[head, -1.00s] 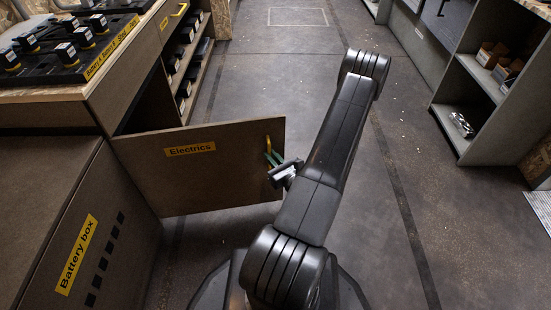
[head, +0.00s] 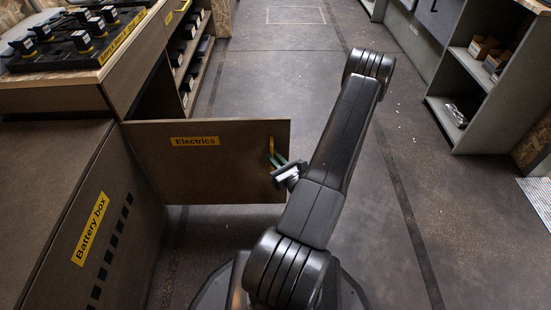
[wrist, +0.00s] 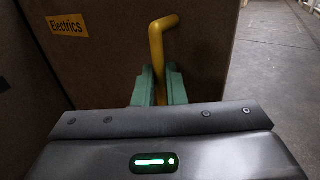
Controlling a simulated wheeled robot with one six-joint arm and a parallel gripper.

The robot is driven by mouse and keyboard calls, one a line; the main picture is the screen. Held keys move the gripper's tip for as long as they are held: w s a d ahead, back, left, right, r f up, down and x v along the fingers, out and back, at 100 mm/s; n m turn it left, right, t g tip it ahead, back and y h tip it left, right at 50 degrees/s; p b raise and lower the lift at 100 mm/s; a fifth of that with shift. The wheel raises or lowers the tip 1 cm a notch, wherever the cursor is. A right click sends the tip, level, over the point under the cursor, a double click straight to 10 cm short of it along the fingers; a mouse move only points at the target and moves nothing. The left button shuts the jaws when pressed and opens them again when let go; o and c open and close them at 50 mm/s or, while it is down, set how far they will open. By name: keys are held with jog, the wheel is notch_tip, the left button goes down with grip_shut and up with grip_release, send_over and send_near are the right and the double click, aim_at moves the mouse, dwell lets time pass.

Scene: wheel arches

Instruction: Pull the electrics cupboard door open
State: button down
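The electrics cupboard door (head: 225,160) is a brown panel with a yellow "Electrics" label. It stands swung out from the cupboard at a wide angle, with a dark opening behind its hinge side. Its yellow handle (wrist: 157,45) is a bent bar near the free edge. My gripper (wrist: 159,88) has green fingers on either side of the handle's lower part, and they look closed on it. In the head view my gripper (head: 276,160) is at the door's free edge, partly hidden by my arm.
The battery box (head: 75,215) stands at the left, near the door's hinge side. A worktop with black battery units (head: 85,38) is above the cupboard. Open shelves (head: 475,85) stand at the right. The floor (head: 380,190) between is clear.

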jog(key=c, duration=1.5)
grip_release()
jog(key=shift+s+a, duration=0.2)
jog(key=shift+a, duration=0.35)
jog(key=shift+d, duration=0.1)
jog(key=p+v, duration=0.2)
jog(key=v, duration=1.1)
jog(key=shift+s+d+p, duration=0.15)
jog(key=shift+d+p, duration=0.2)
jog(key=shift+p, duration=0.05)
jog(key=b+x, duration=0.2)
jog(key=x, duration=1.1)
jog(key=shift+w+a+b, duration=0.15)
jog(key=shift+w+b, duration=0.15)
jog(key=shift+b, duration=0.1)
jog(key=shift+s, duration=0.1)
